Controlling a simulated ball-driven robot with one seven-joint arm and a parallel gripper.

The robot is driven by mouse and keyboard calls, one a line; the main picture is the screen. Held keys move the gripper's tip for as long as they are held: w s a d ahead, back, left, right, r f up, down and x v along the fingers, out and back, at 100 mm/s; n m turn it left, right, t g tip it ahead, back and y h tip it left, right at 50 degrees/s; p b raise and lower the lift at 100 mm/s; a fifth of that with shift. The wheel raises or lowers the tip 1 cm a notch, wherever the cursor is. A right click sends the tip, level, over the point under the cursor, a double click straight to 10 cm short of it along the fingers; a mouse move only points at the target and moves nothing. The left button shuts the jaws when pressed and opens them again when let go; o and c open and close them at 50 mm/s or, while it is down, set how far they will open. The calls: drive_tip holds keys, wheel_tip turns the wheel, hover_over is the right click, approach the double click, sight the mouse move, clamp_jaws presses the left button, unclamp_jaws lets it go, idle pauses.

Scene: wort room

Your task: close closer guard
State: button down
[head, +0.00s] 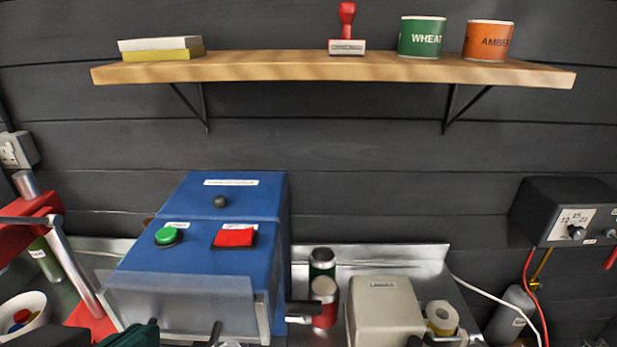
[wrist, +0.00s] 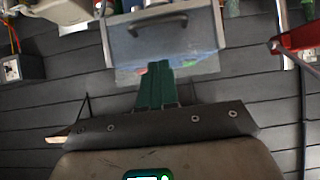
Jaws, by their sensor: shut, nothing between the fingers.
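The closer is a blue box (head: 215,255) with a green button (head: 168,236) and a red switch (head: 234,237). Its clear guard (head: 185,300) spans the lower front; the bottom of the picture cuts it off, so I cannot tell how far it is open. In the wrist view the guard is a see-through panel (wrist: 190,42) with a dark handle (wrist: 158,22). My gripper (wrist: 159,65) has green fingers, shut and empty, overlapping the panel's near edge; I cannot tell if they touch it. In the head view my gripper (head: 130,334) shows only partly at the bottom edge, by the guard's left corner.
A red lever press (head: 30,215) stands left of the closer. A black control box (head: 570,210) hangs on the wall. A wooden shelf (head: 330,68) runs above.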

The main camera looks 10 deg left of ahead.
sight(175, 326)
drive_tip(key=shift+w+a+f+p, duration=0.1)
drive_tip(key=shift+w+f, duration=0.3)
drive_tip(key=shift+f, duration=0.45)
drive_tip(key=shift+w+a+f+p, duration=0.15)
drive_tip(key=shift+w+f, duration=0.2)
drive_tip(key=shift+f, duration=0.5)
drive_tip(key=shift+w+a+f+p, duration=0.1)
drive_tip(key=shift+w+f, duration=0.3)
drive_tip(key=shift+f, duration=0.45)
